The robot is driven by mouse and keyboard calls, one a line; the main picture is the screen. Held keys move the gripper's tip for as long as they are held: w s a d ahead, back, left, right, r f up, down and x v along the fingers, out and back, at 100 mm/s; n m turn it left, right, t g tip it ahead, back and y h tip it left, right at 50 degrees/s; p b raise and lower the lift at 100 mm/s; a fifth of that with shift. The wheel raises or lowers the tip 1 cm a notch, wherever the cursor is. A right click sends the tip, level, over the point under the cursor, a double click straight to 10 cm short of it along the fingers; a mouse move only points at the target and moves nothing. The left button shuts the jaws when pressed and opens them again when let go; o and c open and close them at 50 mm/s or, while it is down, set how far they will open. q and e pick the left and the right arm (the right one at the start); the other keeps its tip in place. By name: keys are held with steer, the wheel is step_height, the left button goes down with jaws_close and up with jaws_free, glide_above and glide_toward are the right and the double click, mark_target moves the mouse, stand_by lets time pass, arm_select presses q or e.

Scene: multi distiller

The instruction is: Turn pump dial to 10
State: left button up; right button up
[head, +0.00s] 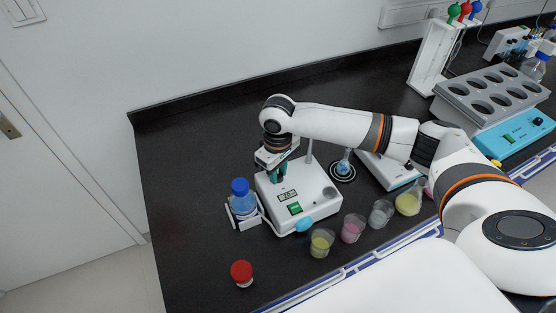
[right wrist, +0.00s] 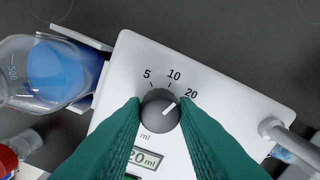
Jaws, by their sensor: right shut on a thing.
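The white pump (head: 313,198) stands on the black bench; it also shows in the right wrist view (right wrist: 215,85). Its dark grey round dial (right wrist: 160,108) has a white mark pointing toward the 20, with 5, 10 and 20 printed around it. The pump's display (right wrist: 144,159) reads 20 ml. My right gripper (head: 279,174) reaches down over the pump from above. Its green fingers are shut on the dial, one on each side; in the head view they hide the dial. My left gripper is not in view.
A blue-capped bottle (head: 242,202) in a white holder stands just left of the pump. A red-capped jar (head: 242,272) is nearer the front. Several small cups, such as the yellow one (head: 321,243), stand right of the pump. A thin post rises from the pump (right wrist: 285,135).

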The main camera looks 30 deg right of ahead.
steer(key=shift+r+n+p, duration=0.25)
steer(key=shift+n+p, duration=0.85)
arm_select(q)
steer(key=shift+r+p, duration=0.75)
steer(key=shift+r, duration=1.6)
arm_select(e)
steer(key=shift+f+n, duration=0.15)
steer(key=shift+n, duration=0.75)
steer(key=o, duration=1)
arm_select(q)
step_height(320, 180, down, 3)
steer(key=b, duration=0.2)
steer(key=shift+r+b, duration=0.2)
steer(key=shift+b, duration=0.1)
arm_select(e)
step_height(320, 180, up, 12)
